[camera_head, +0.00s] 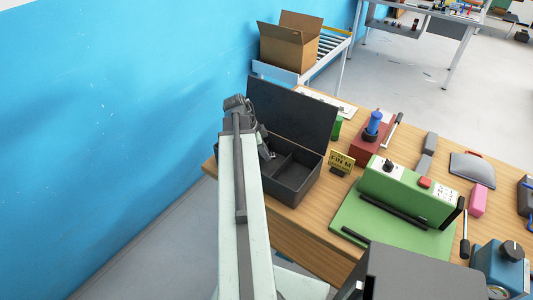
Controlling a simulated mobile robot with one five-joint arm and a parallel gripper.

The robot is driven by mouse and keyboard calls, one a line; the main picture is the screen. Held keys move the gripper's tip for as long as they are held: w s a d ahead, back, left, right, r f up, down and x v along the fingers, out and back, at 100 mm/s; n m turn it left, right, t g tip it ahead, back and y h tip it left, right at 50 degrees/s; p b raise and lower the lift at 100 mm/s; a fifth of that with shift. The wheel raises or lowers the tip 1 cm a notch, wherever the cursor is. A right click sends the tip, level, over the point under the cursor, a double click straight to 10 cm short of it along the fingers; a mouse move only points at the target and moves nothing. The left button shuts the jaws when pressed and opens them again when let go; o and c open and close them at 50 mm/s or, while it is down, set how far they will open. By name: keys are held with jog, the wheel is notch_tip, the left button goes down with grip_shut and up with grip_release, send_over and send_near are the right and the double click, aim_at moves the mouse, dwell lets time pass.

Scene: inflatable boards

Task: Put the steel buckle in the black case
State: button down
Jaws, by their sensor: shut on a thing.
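The black case (308,185) stands open on the near left end of the wooden bench, its lid (292,115) raised at the back. A divider splits its inside, and the part I can see looks empty. My arm reaches forward across the left of the case and hides that side. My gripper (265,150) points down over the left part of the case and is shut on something. It is small and partly behind my arm. The steel buckle cannot be made out separately; no loose buckle shows on the bench.
A yellow sign (341,162) stands just right of the case. A green sealing machine (408,190), a red block with a blue-topped tool (372,132) and a pink block (479,200) crowd the bench to the right. The blue wall (110,130) is at left.

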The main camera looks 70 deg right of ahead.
jog(key=shift+f+b, duration=0.6)
jog(key=shift+b, duration=0.05)
jog(key=c, duration=1.2)
grip_release()
jog(key=shift+c, duration=0.2)
jog(key=shift+r+p, duration=0.5)
jog(key=p+v, duration=1.1)
jog(key=v, duration=0.1)
jog(key=shift+a+r, duration=0.1)
